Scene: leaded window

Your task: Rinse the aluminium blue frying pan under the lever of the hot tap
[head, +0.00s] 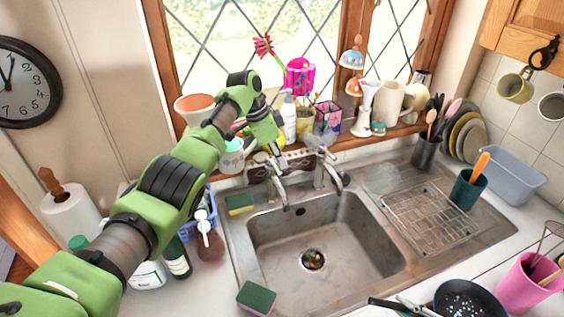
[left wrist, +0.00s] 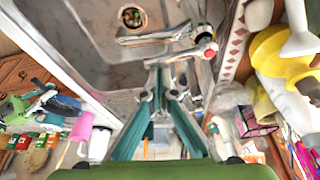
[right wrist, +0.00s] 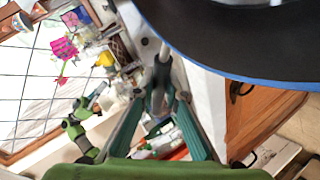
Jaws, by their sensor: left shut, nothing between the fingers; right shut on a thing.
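The hot tap with a red mark (left wrist: 210,52) on its lever shows in the left wrist view; in the head view the left tap (head: 279,186) stands behind the sink. My left gripper (head: 276,160) is shut and empty beside the taps; its fingertips (left wrist: 162,92) meet in the left wrist view. I cannot tell whether they touch the tap. My right gripper (right wrist: 162,85) is shut on the frying pan (right wrist: 235,35), dark with a blue rim, which fills the top of the right wrist view. The grip point is partly hidden. The pan (left wrist: 66,104) also shows in the left wrist view.
The steel sink basin (head: 325,225) is open, with coloured scraps at the drain (head: 312,260). A sponge (head: 256,299) lies at its front left. A dark speckled pan (head: 470,300) and pink pot (head: 525,283) are front right. The crowded sill lies behind the taps.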

